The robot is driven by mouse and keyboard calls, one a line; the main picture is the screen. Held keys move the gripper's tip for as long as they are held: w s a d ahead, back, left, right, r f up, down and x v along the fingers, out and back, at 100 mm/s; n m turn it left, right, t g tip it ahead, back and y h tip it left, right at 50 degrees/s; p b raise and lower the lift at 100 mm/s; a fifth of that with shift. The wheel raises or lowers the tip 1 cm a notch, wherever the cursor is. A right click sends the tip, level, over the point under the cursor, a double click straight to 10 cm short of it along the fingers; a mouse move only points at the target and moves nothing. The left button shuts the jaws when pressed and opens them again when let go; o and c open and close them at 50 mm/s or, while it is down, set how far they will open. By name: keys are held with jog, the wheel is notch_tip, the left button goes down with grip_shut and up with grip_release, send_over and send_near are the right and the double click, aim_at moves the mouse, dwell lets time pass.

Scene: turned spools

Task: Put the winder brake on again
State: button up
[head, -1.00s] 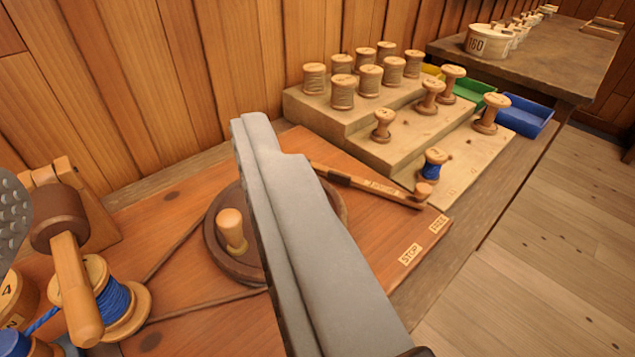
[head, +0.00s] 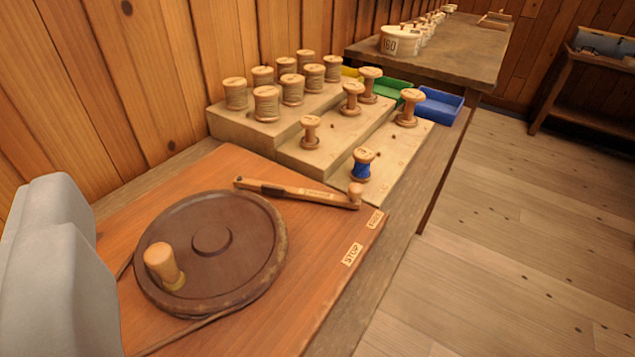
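The brake is a wooden lever (head: 305,192) with a dark pad (head: 272,189) and an upright knob (head: 356,190) at its right end. It lies on the reddish board behind the wheel. The knob end is by the FREE label (head: 375,218), away from the STOP label (head: 352,255). The pad looks a little apart from the rim of the dark round wheel (head: 225,265), which carries a wooden crank knob (head: 163,265). A grey part of my gripper (head: 55,270) fills the left edge, left of the wheel and far from the lever. Its other finger is out of view.
A stepped wooden rack (head: 290,140) with several spools stands behind the board, a blue-wound spool (head: 362,164) lowest and near the knob. Blue (head: 440,105) and green (head: 395,90) trays lie beyond. A plank wall is left; open floor (head: 500,240) is right.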

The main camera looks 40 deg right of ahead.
jog(key=w+d+g, duration=0.1)
jog(key=w, duration=0.1)
jog(key=w+d+f+m+g+h, duration=0.1)
jog(key=w+d, duration=0.1)
jog(key=w, duration=0.1)
jog(key=w+d+m+g+h, duration=0.1)
jog(key=w+d, duration=0.1)
jog(key=w, duration=0.1)
jog(key=shift+w+d+f+g, duration=0.1)
jog(key=shift+d+f+g, duration=0.15)
jog(key=shift+f+g, duration=0.05)
grip_shut()
jog(key=w+d+f+m+g, duration=0.2)
jog(key=w+d+f+g, duration=0.1)
jog(key=d, duration=0.5)
jog(key=w+d+f+m+g, duration=0.2)
jog(key=w+d+f+g, duration=0.2)
jog(key=d, duration=0.5)
jog(key=w+d+f+m+g, duration=0.1)
jog(key=w+d+f+g, duration=0.2)
jog(key=d, duration=0.6)
notch_tip(320, 180, down, 2)
jog(key=shift+w+d+f+m+g+h, duration=0.2)
jog(key=shift+w+f+m+g+h, duration=0.15)
jog(key=shift+w, duration=0.8)
jog(key=shift+r, duration=0.1)
